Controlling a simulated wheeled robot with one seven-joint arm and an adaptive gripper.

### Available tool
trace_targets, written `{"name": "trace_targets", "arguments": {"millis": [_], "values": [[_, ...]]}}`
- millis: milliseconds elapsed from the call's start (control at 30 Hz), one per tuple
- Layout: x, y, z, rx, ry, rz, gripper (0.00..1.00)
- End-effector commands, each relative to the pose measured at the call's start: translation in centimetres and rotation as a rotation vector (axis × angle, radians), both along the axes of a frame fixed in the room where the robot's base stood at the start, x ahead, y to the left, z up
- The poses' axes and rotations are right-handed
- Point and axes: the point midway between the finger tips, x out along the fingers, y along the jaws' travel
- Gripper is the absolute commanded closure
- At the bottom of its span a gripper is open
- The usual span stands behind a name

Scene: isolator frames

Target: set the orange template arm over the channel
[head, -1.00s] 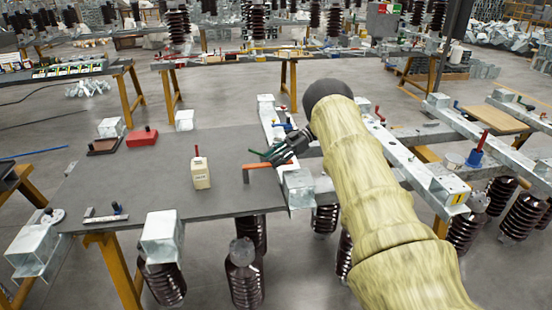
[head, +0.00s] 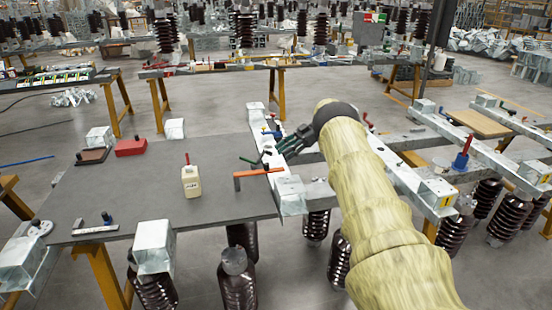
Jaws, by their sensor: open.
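The orange template arm (head: 256,173) is a short bar with a downturned left end. It lies at the right side of the grey table top, with its right end reaching to the edge of the pale metal channel (head: 289,184). The channel runs from back to front along the table's right edge. My dark gripper (head: 272,157) is open, low over the channel just behind the orange arm's right end. It appears apart from the orange arm, though any contact is too small to tell.
A cream bottle with a red top (head: 191,182) stands left of the orange arm on the grey table top (head: 130,205). A red box (head: 131,147) and small blue and red pieces lie farther back. A second metal beam (head: 412,184) runs at the right.

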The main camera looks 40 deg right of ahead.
Motion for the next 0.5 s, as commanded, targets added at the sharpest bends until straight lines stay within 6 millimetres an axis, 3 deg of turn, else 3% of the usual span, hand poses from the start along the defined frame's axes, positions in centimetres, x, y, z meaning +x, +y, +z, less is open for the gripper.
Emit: {"name": "trace_targets", "arguments": {"millis": [200, 500], "values": [[-0.2, -1.4, 0.7, -0.001, 0.0, 0.0, 0.6], [-0.2, -1.5, 1.1, -0.004, 0.0, 0.001, 0.6]]}}
